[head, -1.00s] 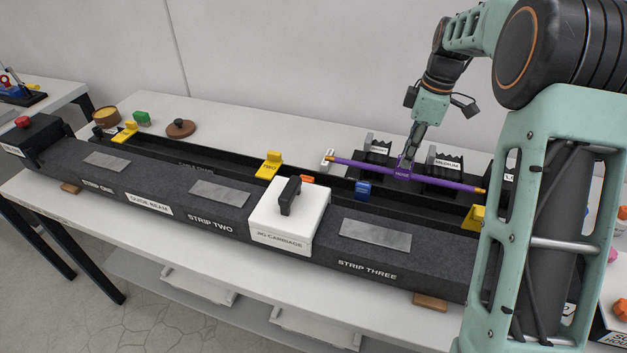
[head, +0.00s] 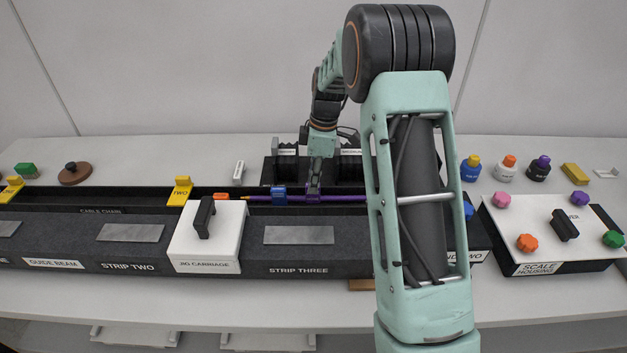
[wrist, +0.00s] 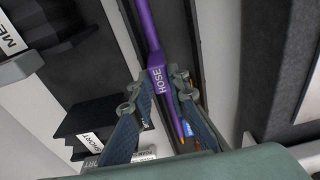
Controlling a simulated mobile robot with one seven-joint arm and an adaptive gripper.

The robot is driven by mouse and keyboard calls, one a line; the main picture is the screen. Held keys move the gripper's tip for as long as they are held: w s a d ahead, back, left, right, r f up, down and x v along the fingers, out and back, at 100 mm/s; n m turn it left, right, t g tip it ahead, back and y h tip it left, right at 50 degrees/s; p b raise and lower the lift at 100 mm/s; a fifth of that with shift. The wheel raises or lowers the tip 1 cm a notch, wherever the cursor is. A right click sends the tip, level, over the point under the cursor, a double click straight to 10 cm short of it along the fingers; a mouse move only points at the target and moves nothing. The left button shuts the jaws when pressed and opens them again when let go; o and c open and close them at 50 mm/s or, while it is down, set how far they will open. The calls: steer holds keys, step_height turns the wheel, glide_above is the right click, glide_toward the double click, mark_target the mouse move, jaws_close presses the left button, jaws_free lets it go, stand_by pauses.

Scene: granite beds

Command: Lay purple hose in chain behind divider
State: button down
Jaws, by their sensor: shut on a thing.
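My gripper (head: 314,188) is shut on the purple hose (head: 343,198), around its labelled middle. The hose lies level, left to right, at the black cable chain (head: 100,211) behind the guide beam. Its brass left tip shows; its right end is hidden behind my arm. I cannot tell whether the hose touches the channel floor.
A white jig carriage (head: 205,245) sits on the granite guide beam (head: 345,258). Yellow divider TWO (head: 180,191) and an orange piece (head: 221,196) are left of the hose. Black holders (head: 286,163) stand behind my gripper. The scale housing (head: 560,262), with coloured knobs, is at right.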

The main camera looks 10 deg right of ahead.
steer(key=shift+f, duration=0.1)
steer(key=c, duration=1.8)
jaws_free()
steer(key=shift+c, duration=0.2)
step_height(320, 180, up, 12)
steer(key=d, duration=0.1)
steer(key=shift+s+d, duration=0.15)
steer(key=shift+d, duration=0.05)
